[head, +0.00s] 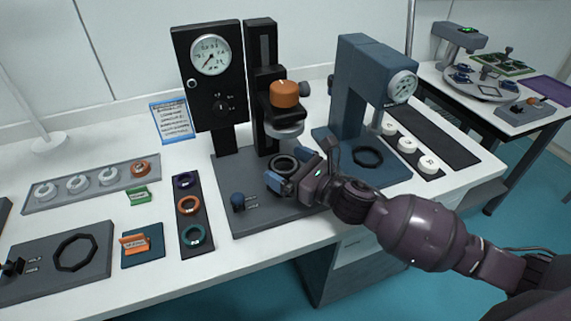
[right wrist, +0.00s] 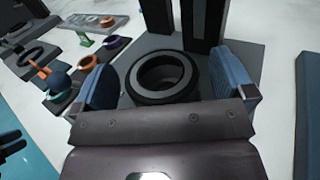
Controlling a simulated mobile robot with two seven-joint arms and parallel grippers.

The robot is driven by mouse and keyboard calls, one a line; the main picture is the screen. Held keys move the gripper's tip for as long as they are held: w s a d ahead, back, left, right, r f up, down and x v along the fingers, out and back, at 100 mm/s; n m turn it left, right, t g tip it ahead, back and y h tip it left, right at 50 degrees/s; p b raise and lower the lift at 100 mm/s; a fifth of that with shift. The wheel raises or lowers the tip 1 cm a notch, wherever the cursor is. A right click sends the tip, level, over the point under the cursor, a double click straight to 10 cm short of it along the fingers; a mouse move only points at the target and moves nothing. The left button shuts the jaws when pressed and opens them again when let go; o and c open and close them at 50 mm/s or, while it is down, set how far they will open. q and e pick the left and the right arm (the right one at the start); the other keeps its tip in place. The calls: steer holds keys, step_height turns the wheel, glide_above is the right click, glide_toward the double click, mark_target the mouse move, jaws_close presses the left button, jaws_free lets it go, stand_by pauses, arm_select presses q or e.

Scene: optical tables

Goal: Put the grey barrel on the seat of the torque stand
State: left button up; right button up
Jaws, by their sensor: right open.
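The torque stand has a black gauge panel (head: 210,75), a black column and a dark grey base plate (head: 250,215). A dark round part with a grey ring-shaped top and an open centre (head: 284,163) stands on the base, below the stand's head with its orange cap (head: 285,93). It also shows in the right wrist view (right wrist: 161,76). I cannot tell whether it is the grey barrel on the seat or the seat alone. My right gripper (head: 290,181) is open, its blue-grey jaws apart on either side of this part, with visible gaps.
A blue-grey press (head: 354,90) with a dial stands close on the right. A small blue knob (head: 238,201) rises from the base's front left. A strip with coloured rings (head: 189,205) and a tray of white rings (head: 92,184) lie left.

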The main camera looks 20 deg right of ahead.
steer(key=v, duration=0.9)
steer(key=shift+s, duration=0.1)
steer(key=shift+v, duration=1.05)
steer(key=shift+d, duration=0.1)
